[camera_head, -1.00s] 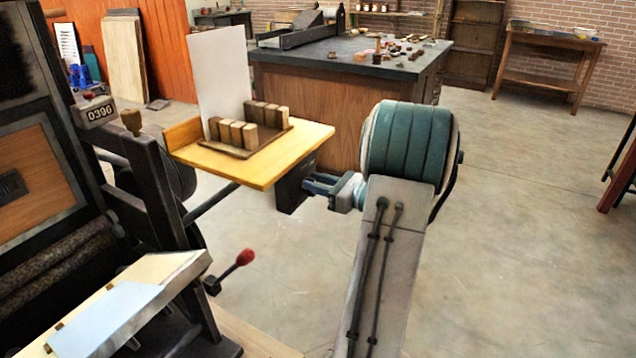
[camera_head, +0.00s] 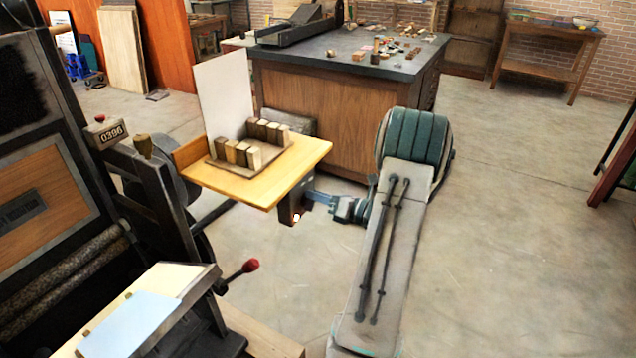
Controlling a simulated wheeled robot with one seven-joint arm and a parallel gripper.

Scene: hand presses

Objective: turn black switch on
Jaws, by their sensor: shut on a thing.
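A black box with the black switch (camera_head: 288,207) hangs under the right side of the yellow wooden board. A small bright reddish-white spot shows on its lower front. My gripper (camera_head: 314,197) reaches it from the right, its fingers touching the box's right side and shut on the switch. The fingertips and the switch's lever are too small to make out, so its position cannot be told. My arm comes up from the bottom of the view to a teal-banded joint at the right of the gripper.
The yellow board (camera_head: 290,178) just above my gripper carries a tray of several wooden blocks and a white sheet. A dark press (camera_head: 160,190) with a red-knobbed lever (camera_head: 250,266) stands at left. A workbench (camera_head: 330,115) is behind.

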